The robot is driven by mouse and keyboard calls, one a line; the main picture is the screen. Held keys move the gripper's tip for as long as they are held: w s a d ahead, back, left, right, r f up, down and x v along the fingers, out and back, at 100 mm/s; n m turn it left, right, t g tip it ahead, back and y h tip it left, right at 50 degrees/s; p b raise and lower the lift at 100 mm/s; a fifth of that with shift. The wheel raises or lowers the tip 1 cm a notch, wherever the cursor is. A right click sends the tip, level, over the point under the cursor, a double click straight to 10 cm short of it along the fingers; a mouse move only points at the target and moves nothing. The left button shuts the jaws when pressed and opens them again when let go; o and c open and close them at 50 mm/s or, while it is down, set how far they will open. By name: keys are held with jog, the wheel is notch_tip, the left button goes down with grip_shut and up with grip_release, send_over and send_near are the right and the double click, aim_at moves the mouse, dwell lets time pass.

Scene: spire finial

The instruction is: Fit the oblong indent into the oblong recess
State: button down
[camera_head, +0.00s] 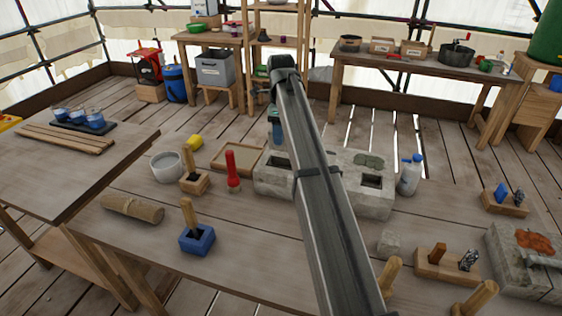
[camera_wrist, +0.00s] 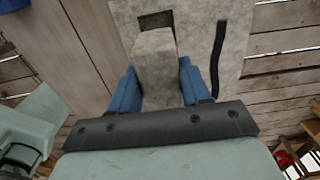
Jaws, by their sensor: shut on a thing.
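In the wrist view my gripper (camera_wrist: 157,78) has its blue fingers on both sides of a pale grey stone piece (camera_wrist: 155,60), taken as the oblong indent, and is shut on it. Beyond the piece is a larger grey stone block (camera_wrist: 200,30) with a dark rectangular recess (camera_wrist: 157,19). The piece overlaps the near part of this recess in the picture; whether it touches or has entered is unclear. In the head view the stone block (camera_head: 357,199) lies on the bench, its middle hidden by my arm. A dark recess (camera_head: 371,181) shows at its right. My gripper (camera_head: 277,138) is partly hidden.
A red-handled tool (camera_head: 232,170), a wooden tray (camera_head: 222,158) and a grey bowl (camera_head: 166,167) are left. A small stone cube (camera_head: 391,244) and tool holders lie front right. Bare bench shows front centre.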

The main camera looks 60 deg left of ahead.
jog(key=shift+f, duration=4.35)
jog(key=shift+f, duration=0.15)
jog(key=c, duration=0.5)
grip_release()
notch_tip(320, 180, up, 12)
jog(key=shift+r, duration=0.15)
